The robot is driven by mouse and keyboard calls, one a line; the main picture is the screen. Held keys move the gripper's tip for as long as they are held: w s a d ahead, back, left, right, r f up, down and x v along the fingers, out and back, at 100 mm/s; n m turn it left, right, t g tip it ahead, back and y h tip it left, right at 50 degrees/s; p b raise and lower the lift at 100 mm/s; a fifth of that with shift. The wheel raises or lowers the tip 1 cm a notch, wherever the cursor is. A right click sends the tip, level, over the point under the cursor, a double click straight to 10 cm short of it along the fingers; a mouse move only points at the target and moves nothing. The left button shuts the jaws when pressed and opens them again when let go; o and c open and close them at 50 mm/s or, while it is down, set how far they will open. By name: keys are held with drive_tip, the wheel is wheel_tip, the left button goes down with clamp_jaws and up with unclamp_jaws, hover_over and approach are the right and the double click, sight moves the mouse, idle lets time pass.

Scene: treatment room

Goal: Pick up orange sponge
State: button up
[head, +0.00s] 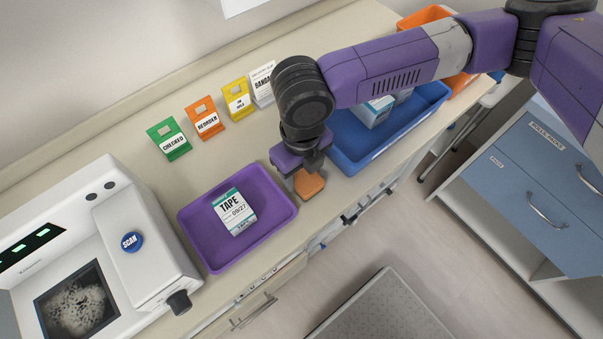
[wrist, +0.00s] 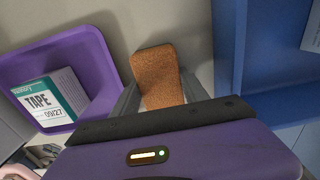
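The orange sponge (head: 309,186) lies on the counter near its front edge, between the purple tray and the blue tray. In the wrist view the sponge (wrist: 157,76) is a speckled orange-brown block with rounded corners, its near end close to my gripper body. My gripper (head: 303,178) points down over the sponge and partly hides it in the head view. In the wrist view the grey fingers of my gripper (wrist: 160,97) stand apart, one on each side of the sponge's near part. Whether they touch it is hard to tell.
The purple tray (head: 195,222) with a TAPE box (head: 234,212) is close on the left. The blue tray (head: 352,157) with boxes is close on the right. Several label cards, including a green CHECKED card (head: 169,139), stand behind. A white scanner (head: 150,240) stands at the left.

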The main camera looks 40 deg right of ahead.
sight(302, 173)
drive_tip(key=c, duration=0.5)
drive_tip(key=shift+o, duration=0.2)
wheel_tip(302, 173, up, 20)
